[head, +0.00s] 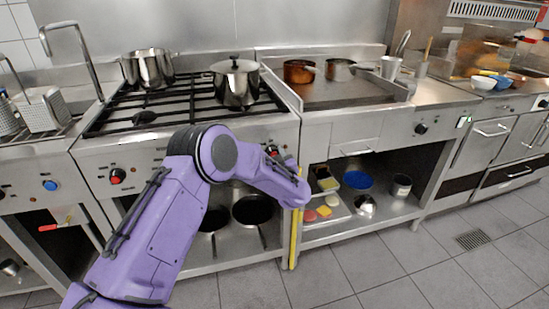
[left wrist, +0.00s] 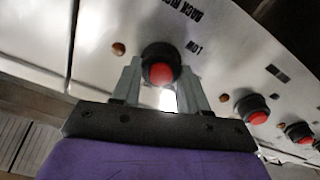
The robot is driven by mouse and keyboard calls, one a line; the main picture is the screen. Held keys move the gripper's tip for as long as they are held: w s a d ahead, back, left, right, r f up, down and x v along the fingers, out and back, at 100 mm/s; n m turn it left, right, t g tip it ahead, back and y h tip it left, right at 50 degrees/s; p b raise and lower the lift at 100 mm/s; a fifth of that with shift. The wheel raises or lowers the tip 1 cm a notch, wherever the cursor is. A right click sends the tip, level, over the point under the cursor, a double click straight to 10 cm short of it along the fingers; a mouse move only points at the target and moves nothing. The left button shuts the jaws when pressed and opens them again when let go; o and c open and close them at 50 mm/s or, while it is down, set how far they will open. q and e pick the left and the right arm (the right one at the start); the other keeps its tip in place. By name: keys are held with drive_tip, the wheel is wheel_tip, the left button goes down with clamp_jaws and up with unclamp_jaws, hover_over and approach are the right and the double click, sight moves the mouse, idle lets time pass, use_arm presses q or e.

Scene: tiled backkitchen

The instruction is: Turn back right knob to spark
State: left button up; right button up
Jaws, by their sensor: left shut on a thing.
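The back right knob (left wrist: 158,62) is black with a red front, on the steel stove panel in the left wrist view. The lettering "BACK RIG..." and "LOW" is printed beside it. My left gripper (left wrist: 160,84) is shut on this knob, with one grey finger on each side. In the head view my purple left arm reaches to the right end of the stove front (head: 140,160); its fingers and the held knob are hidden behind the hand. I cannot read the knob's setting. My right gripper is not in view.
More red-fronted knobs (left wrist: 251,108) follow to the right in the left wrist view. In the head view a lidded pot (head: 236,85) and an open pot (head: 148,68) stand on the stove. A griddle (head: 340,95) with copper and steel pans stands to the right.

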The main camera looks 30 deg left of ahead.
use_arm(q)
drive_tip(key=shift+f+n, duration=0.1)
drive_tip(key=shift+n, duration=0.9)
drive_tip(key=o, duration=1.1)
drive_tip(key=shift+c, duration=0.2)
drive_tip(key=shift+s+d, duration=0.1)
drive_tip(key=v, duration=1)
drive_tip(key=shift+d, duration=0.1)
